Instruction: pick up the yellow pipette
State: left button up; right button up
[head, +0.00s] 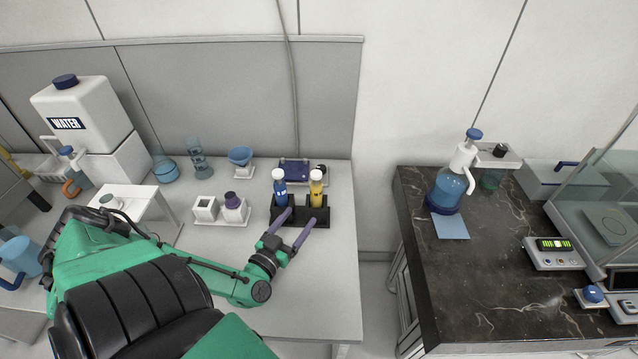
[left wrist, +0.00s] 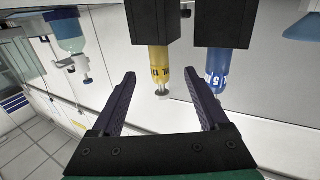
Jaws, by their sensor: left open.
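The yellow pipette (head: 316,190) has a white top and stands upright in the right slot of a black holder (head: 322,214) on the white bench. A blue pipette (head: 279,188) stands in the left slot. My left gripper (head: 300,217) is open and empty, at the front of the holder. In the left wrist view, which appears upside down, the yellow pipette (left wrist: 159,68) shows between the two open fingers (left wrist: 160,80), apart from both. The blue pipette (left wrist: 216,72) shows beyond the right finger. The holder hides part of each pipette. My right gripper is not in view.
A white double holder (head: 222,222) with a purple-topped item stands left of the pipettes. A blue funnel (head: 240,157) and a dark blue tray (head: 294,170) are behind. The bench front right is clear. A gap separates it from the dark marble counter (head: 480,270).

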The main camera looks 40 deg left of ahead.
aim_at(314, 197)
pick_arm(q)
jog(key=w, duration=0.4)
jog(key=w+r, duration=0.1)
jog(key=w, duration=0.1)
jog(key=shift+w+a+b, duration=0.1)
jog(key=shift+a+b, duration=0.25)
jog(key=w, duration=0.2)
jog(key=w+a, duration=0.1)
jog(key=w, duration=0.3)
jog(key=shift+w+a+r, duration=0.2)
jog(key=shift+w+a, duration=0.1)
jog(key=shift+w+f, duration=0.1)
jog(key=shift+w, duration=0.15)
jog(key=shift+a, duration=0.1)
jog(key=c, duration=1.1)
grip_shut()
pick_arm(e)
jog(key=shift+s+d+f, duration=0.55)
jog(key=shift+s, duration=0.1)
